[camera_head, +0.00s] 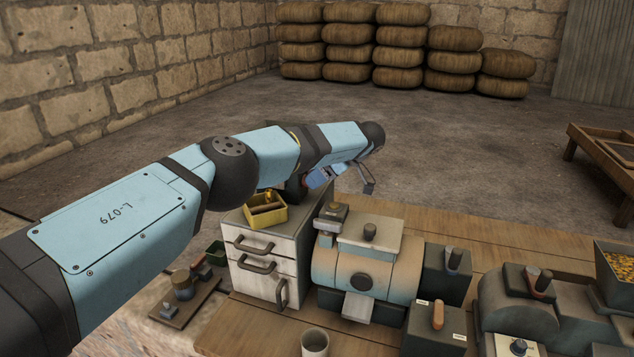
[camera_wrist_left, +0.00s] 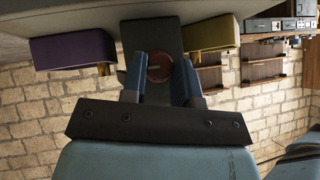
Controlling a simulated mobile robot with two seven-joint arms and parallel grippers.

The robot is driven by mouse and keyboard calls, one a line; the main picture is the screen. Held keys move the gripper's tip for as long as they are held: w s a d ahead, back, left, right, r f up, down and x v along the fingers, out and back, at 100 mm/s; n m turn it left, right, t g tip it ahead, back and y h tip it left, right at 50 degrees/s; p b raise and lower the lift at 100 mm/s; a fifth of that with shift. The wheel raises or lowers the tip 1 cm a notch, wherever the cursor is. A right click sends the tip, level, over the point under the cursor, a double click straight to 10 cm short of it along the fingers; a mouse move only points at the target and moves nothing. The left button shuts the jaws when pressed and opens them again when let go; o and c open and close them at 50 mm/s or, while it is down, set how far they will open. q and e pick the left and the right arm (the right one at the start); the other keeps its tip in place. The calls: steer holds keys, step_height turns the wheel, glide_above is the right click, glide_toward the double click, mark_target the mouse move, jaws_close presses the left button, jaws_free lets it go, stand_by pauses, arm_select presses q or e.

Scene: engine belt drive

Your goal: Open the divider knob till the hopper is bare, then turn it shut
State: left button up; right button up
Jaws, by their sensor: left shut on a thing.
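My left gripper (camera_head: 316,179) is beyond my blue arm in the head view, at a dark upright body (camera_head: 295,188) on the white drawer cabinet. In the left wrist view the two blue fingers (camera_wrist_left: 160,80) are shut on a round reddish knob (camera_wrist_left: 159,67), one finger on each side. The knob sits on a dark grey part between a purple box (camera_wrist_left: 72,52) and a yellow box (camera_wrist_left: 210,32). A yellow tray (camera_head: 266,217) with golden stuff shows in the head view. My arm covers most of the divider; I cannot make out its hopper. My right gripper is not seen.
The drawer cabinet (camera_head: 262,262) stands beside a blue and tan drum machine (camera_head: 352,270). Dark boxes with levers and a bin of yellow grain (camera_head: 618,268) are further right. A cup (camera_head: 314,343) is at the front. Stacked sacks (camera_head: 400,57) stand far back.

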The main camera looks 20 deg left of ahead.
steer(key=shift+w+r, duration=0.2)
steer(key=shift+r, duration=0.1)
